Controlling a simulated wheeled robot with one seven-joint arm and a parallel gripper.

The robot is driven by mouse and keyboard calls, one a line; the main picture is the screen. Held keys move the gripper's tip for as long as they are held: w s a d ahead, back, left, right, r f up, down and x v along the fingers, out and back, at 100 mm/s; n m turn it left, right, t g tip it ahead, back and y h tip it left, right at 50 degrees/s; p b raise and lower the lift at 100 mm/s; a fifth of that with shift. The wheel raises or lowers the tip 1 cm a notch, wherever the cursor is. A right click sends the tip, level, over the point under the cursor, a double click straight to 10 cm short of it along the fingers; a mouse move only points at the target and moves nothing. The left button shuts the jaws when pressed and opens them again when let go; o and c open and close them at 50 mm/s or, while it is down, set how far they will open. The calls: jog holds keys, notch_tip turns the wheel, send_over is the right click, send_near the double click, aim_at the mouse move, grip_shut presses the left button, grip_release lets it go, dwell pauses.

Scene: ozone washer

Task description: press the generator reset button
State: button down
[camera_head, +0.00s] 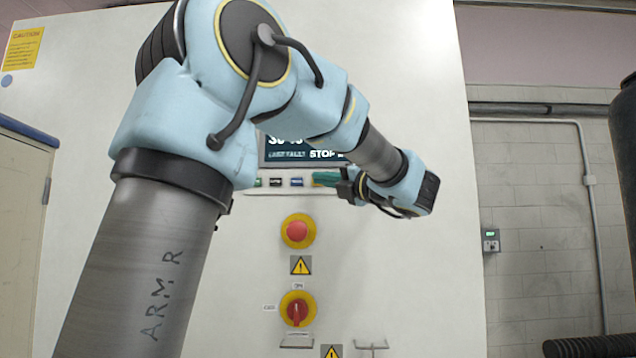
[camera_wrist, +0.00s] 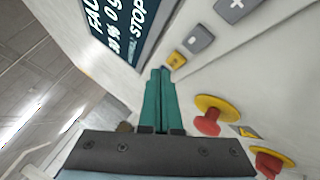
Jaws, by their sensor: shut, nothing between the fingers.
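A row of small buttons sits under the display on the white cabinet front. In the wrist view, a button on a yellow plate (camera_wrist: 175,60) is right at the tips of my gripper (camera_wrist: 160,72). Its legend is too small to read, so I cannot tell whether it is the generator reset button. My gripper's green fingers are shut and empty, pointing at the panel. Whether the tips touch the button is unclear. In the head view, my gripper (camera_head: 320,179) covers the right end of the row and hides most of that button.
The display (camera_head: 285,151) reads "LAST FAULT" and "STOP", partly covered by my arm. Below the row are a red emergency stop (camera_head: 296,231) on a yellow ring and a red rotary switch (camera_head: 296,310). Grey buttons (camera_wrist: 198,39) adjoin the yellow one. A dark cylinder (camera_head: 627,150) stands far right.

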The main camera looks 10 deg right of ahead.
jog(key=shift+w, duration=0.1)
jog(key=shift+w+p, duration=0.3)
jog(key=shift+p, duration=0.3)
jog(key=shift+w+d+p, duration=0.15)
jog(key=shift+w+p, duration=0.2)
jog(key=shift+w, duration=0.05)
dwell(0.4)
jog(key=shift+s, duration=0.1)
dwell(0.3)
jog(key=shift+s, duration=0.7)
jog(key=s, duration=0.2)
jog(key=s+a, duration=0.1)
jog(key=s, duration=0.2)
jog(key=shift+a, duration=0.15)
dwell(0.7)
